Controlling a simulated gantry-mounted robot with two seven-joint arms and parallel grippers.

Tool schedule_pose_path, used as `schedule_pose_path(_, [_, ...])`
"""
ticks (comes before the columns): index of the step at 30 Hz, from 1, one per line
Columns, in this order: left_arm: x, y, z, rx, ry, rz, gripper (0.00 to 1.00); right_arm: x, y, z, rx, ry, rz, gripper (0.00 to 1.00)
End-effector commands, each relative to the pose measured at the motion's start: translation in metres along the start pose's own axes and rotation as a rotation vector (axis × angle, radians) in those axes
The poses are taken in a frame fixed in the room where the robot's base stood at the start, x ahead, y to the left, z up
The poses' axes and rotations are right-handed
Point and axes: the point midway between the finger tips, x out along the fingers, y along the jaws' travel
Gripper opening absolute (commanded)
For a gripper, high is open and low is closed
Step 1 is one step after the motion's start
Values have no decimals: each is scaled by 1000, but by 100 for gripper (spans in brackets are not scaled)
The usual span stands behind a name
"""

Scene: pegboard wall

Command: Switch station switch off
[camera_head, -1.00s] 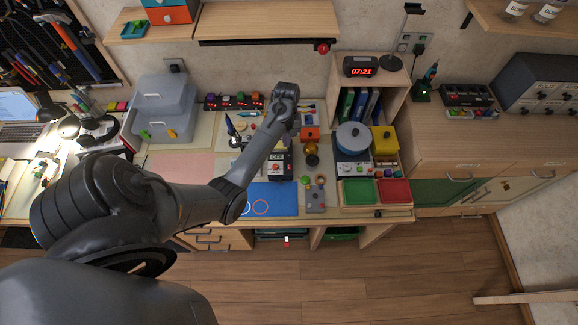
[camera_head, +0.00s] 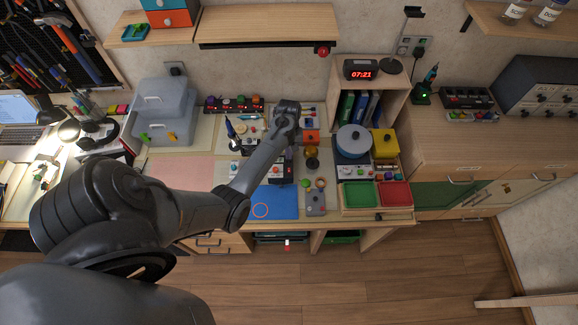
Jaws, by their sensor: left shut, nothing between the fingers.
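The switch station (camera_head: 284,171) is a small dark and light box on the desk, just behind the blue mat. My left forearm crosses in front of it and hides much of it, including its label. I cannot tell the switch position now. My left gripper (camera_head: 284,124) is at the end of the arm, above the desk and a little behind the station. It is shut and empty; its fingertips are mostly hidden by the wrist. I cannot see whether it touches anything. My right gripper is not in view.
A blue mat (camera_head: 283,205) lies at the desk's front edge. Right of the station are an amber knob device (camera_head: 311,160), a blue pot (camera_head: 354,140), a yellow box (camera_head: 384,143), and green (camera_head: 359,195) and red (camera_head: 396,194) trays. A control strip (camera_head: 234,104) runs behind.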

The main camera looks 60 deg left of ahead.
Motion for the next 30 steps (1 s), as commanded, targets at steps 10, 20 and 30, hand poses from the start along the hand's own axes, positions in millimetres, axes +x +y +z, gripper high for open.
schedule_pose_path(10, [59, 0, 0, -1, -2, 0, 0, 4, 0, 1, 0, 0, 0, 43])
schedule_pose_path(20, [81, 0, 0, 0, 0, 1, 0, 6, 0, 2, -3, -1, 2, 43])
schedule_pose_path(30, [82, 0, 0, 0, 1, 1, 0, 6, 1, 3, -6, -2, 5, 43])
